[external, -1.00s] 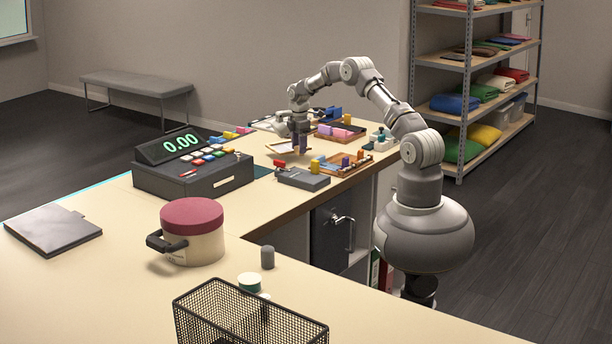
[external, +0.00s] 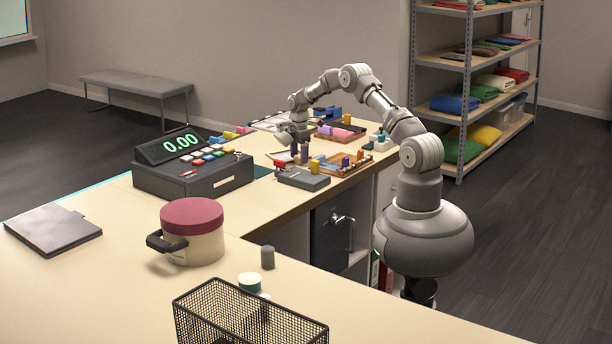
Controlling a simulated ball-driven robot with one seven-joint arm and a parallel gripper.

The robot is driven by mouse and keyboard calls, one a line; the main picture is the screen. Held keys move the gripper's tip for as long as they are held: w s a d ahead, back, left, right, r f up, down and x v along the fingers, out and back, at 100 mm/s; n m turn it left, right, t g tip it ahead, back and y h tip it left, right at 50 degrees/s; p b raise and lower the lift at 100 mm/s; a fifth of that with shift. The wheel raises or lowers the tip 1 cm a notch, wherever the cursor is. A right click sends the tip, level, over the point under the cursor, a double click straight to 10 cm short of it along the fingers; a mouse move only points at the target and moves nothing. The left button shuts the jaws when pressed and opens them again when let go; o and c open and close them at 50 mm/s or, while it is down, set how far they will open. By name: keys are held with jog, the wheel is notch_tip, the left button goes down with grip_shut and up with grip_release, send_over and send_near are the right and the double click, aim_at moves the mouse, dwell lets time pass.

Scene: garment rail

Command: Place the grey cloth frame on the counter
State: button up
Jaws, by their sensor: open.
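My gripper (external: 301,154) is low over the far part of the counter (external: 125,215), among small coloured items, with its fingers pointing down. It is open, and I see nothing held in it. I cannot pick out the grey cloth frame for sure. A flat, pale grey piece with dark edges (external: 266,122) lies on the counter just behind the gripper, partly hidden by the arm. A small pale edge shows left of the fingers, too small to identify.
A cash register (external: 195,172) stands left of the gripper. A grey box (external: 303,179) and wooden trays (external: 345,170) lie close by. A lidded pot (external: 192,230), a wire basket (external: 250,318) and a grey folder (external: 52,229) are nearer.

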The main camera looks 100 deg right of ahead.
notch_tip(320, 180, up, 12)
jog(key=p, duration=0.3)
jog(key=w+a+r+m+t+h, duration=0.1)
jog(key=w+a+r+t+h, duration=0.15)
jog(key=w+a+r, duration=1)
jog(key=w+a+r+m+t+h, duration=0.1)
jog(key=w+a+r+t, duration=0.2)
jog(key=w+a+r, duration=0.85)
jog(key=s+a+r+t, duration=0.3)
jog(key=a+r+t, duration=0.1)
jog(key=a+r, duration=1.05)
jog(key=s+a+r+m+t+y, duration=0.1)
jog(key=s+a+r+t, duration=0.2)
jog(key=s+a+r, duration=0.2)
jog(key=s+a+r+m+t+y, duration=0.1)
jog(key=s+a+r+t+y, duration=0.1)
jog(key=s+a+r, duration=0.4)
jog(key=a+r+t, duration=0.1)
jog(key=a+r, duration=0.4)
jog(key=r, duration=0.1)
jog(key=shift+r+m, duration=0.15)
jog(key=shift+m, duration=0.15)
